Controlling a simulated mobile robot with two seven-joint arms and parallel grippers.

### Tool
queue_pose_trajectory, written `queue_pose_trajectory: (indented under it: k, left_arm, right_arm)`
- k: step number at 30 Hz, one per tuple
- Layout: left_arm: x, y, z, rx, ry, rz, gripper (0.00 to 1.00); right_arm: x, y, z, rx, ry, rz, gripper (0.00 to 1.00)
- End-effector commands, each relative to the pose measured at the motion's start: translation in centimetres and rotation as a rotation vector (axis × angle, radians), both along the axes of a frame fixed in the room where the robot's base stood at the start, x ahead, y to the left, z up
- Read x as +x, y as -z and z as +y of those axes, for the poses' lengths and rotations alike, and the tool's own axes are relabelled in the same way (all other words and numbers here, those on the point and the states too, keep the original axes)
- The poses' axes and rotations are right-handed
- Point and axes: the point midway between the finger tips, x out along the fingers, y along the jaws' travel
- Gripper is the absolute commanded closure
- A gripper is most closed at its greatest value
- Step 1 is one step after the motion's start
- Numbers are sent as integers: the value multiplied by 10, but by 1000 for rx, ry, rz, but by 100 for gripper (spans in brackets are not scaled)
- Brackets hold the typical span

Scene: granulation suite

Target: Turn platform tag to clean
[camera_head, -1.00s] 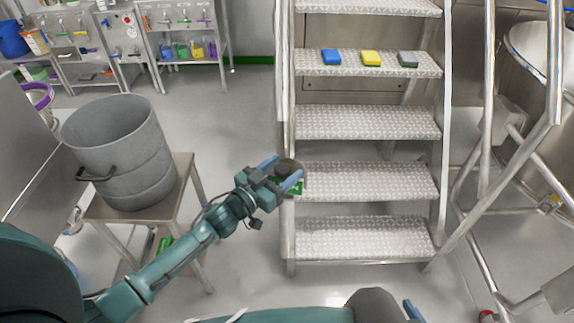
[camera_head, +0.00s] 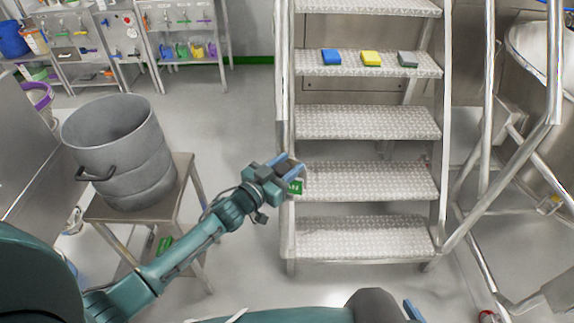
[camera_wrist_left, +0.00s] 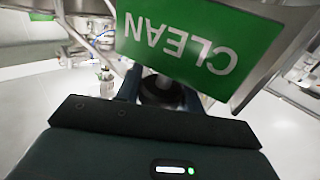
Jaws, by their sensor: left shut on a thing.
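The platform tag (camera_head: 295,187) is a small green plate at the left rail of the steps, just below my left gripper's fingertips. In the left wrist view the tag (camera_wrist_left: 180,45) fills the upper middle, tilted, with the white word CLEAN upside down. My left gripper (camera_head: 290,172) is at the rail beside the lower steps, its blue fingers shut on a dark round knob (camera_wrist_left: 160,92) just below the tag in the wrist view. The fingers partly hide the knob. A blue piece at the bottom edge of the head view seems to be my right gripper (camera_head: 413,310), mostly cut off.
The metal steps (camera_head: 367,122) rise at the centre, with blue (camera_head: 331,57), yellow (camera_head: 371,58) and grey (camera_head: 407,59) blocks on an upper tread. A grey pot (camera_head: 120,150) stands on a small table at left.

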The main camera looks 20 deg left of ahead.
Motion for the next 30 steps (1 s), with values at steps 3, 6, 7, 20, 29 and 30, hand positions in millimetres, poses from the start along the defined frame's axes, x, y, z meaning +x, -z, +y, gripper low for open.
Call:
queue_pose_trajectory:
  k: [3, 6, 7, 20, 29, 30]
  left_arm:
    - [0, 0, 0, 0, -1, 0, 85]
    - [0, 0, -1, -4, -23, -2, 85]
    - [0, 0, -2, -7, -36, -2, 85]
    - [1, -1, 2, -6, -265, -4, 85]
    - [1, -1, 4, 0, -274, -3, 85]
    - [1, -1, 4, 0, -274, -3, 85]
  right_arm:
    - [0, 0, 0, 0, 0, 0, 41]
    - [0, 1, 0, 0, 0, 0, 41]
    - [0, 1, 0, 0, 0, 0, 41]
    - [0, 8, 1, 16, 3, 0, 41]
    - [1, 6, 1, 21, 7, -2, 41]
    - [1, 6, 1, 21, 8, -2, 41]
